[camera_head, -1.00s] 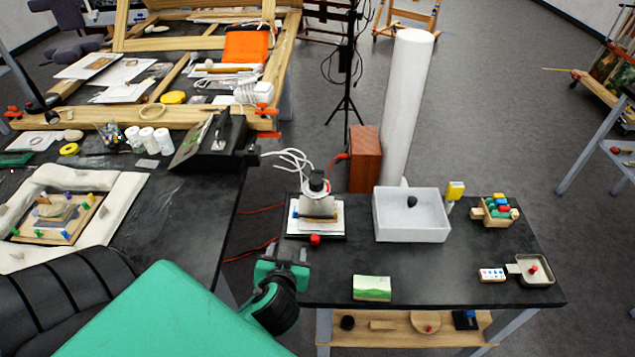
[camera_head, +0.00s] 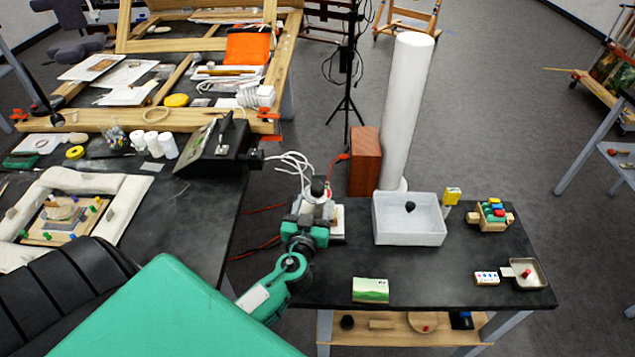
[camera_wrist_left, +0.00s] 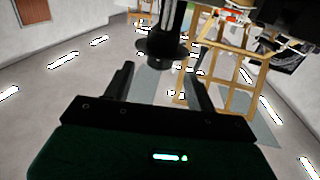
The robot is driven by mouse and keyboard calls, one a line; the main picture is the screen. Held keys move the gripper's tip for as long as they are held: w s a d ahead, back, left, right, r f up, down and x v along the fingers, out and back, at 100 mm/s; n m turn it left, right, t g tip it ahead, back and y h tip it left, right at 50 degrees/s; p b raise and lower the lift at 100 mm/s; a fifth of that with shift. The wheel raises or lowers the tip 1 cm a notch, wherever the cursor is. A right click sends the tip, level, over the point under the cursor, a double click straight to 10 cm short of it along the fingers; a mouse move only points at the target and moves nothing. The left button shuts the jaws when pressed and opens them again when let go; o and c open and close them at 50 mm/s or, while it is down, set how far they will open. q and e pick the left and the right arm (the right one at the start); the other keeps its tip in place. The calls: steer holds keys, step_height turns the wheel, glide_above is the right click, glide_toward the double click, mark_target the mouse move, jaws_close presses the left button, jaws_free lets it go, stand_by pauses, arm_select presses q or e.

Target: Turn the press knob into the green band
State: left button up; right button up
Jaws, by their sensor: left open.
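The small press (camera_head: 325,207) stands at the left end of the black bench, with a dark knob (camera_head: 319,186) on top. My left gripper (camera_head: 311,212) is in front of the press and covers much of its lower part. In the left wrist view, the two fingers (camera_wrist_left: 159,75) are apart with nothing between their tips. A black round flanged part (camera_wrist_left: 162,47), seemingly the knob, shows just beyond the fingertips; I cannot tell if they touch it. No green band on the press can be made out. My right gripper is not in view.
A white tub (camera_head: 409,238) stands right of the press. A green-and-cream card (camera_head: 370,290) lies near the front edge. White cables (camera_head: 291,163) run behind the press, near a reddish-brown box (camera_head: 364,162).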

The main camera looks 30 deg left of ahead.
mark_target(316, 195)
arm_select(q)
steer(key=p+x, duration=0.2)
steer(key=x, duration=0.4)
steer(key=shift+w, duration=0.1)
steer(key=c, duration=1)
